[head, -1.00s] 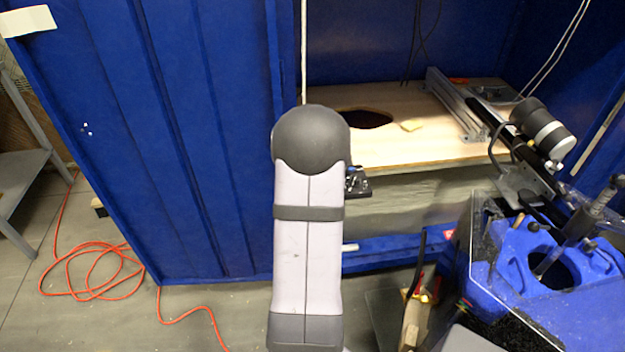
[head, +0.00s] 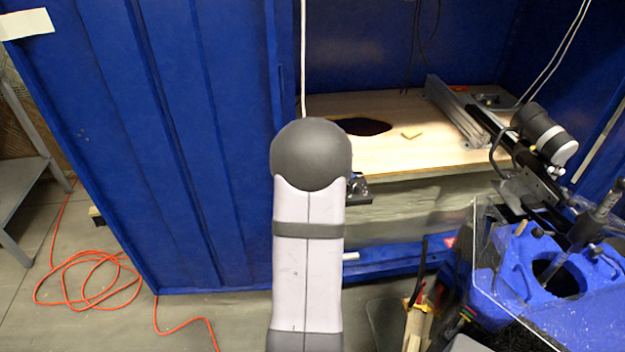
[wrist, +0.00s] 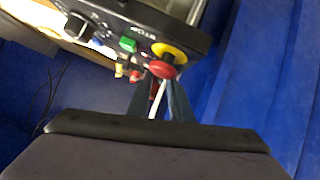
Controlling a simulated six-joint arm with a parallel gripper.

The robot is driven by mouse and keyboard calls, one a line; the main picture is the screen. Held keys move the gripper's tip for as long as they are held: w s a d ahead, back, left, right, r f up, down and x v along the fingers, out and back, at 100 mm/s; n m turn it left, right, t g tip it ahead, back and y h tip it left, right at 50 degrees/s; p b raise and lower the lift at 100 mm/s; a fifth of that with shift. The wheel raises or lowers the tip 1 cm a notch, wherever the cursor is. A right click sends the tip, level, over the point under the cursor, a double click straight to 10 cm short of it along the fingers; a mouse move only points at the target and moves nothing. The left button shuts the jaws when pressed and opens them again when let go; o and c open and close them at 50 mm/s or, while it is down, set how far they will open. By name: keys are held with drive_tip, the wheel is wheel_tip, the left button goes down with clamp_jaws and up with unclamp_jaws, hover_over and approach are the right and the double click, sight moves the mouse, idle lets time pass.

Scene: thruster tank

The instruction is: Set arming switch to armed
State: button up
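In the wrist view a black control panel (wrist: 190,38) hangs upside down across the top. It carries a black knob (wrist: 76,25), a green button (wrist: 128,44) and a red mushroom button (wrist: 163,70) on a yellow ring. I cannot tell for sure which control is the arming switch; the knob looks like a rotary selector. My gripper (wrist: 160,92) points at the panel, with its dark fingertips just below the red button in the picture. The fingers look apart, with a thin white strip showing between them. Contact cannot be told. In the head view my arm hides most of the gripper.
A wooden board (head: 455,143) with a dark hole lies inside the blue enclosure (head: 185,130). A metal rail (head: 455,108) and a black cylinder device (head: 543,135) stand right. A blue machine (head: 510,265) is at lower right. An orange cable (head: 90,275) lies on the floor.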

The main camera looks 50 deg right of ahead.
drive_tip(key=shift+v, duration=3.7)
